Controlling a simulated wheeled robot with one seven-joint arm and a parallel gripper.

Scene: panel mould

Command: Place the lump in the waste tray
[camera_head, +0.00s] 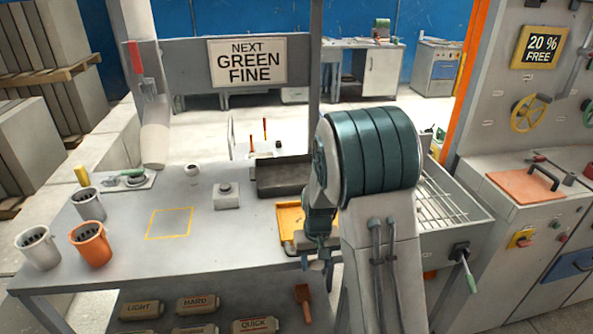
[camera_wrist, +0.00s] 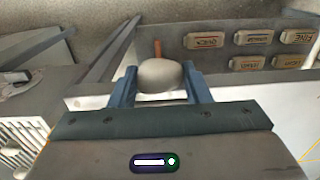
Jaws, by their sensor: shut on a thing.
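A pale grey rounded lump (camera_wrist: 160,76) sits between the two blue fingers of my gripper (camera_wrist: 160,84) in the wrist view, and my gripper is shut on it. In the head view my gripper (camera_head: 317,262) hangs near the front edge of the table, beside an orange-yellow tray (camera_head: 286,232); the lump is not clear there. A dark, deeper tray (camera_head: 268,188) stands behind the yellow one. My arm partly hides both trays. I cannot tell from markings which one is the waste tray.
The grey table (camera_head: 190,255) carries two grey cups (camera_head: 38,250) (camera_head: 87,204), an orange cup (camera_head: 91,247) and a small grey block (camera_head: 227,196). A yellow outlined square (camera_head: 169,224) is empty. Labelled bags (camera_head: 197,305) and a red-brown scoop (camera_head: 303,300) are below. A wire rack (camera_head: 440,205) is at right.

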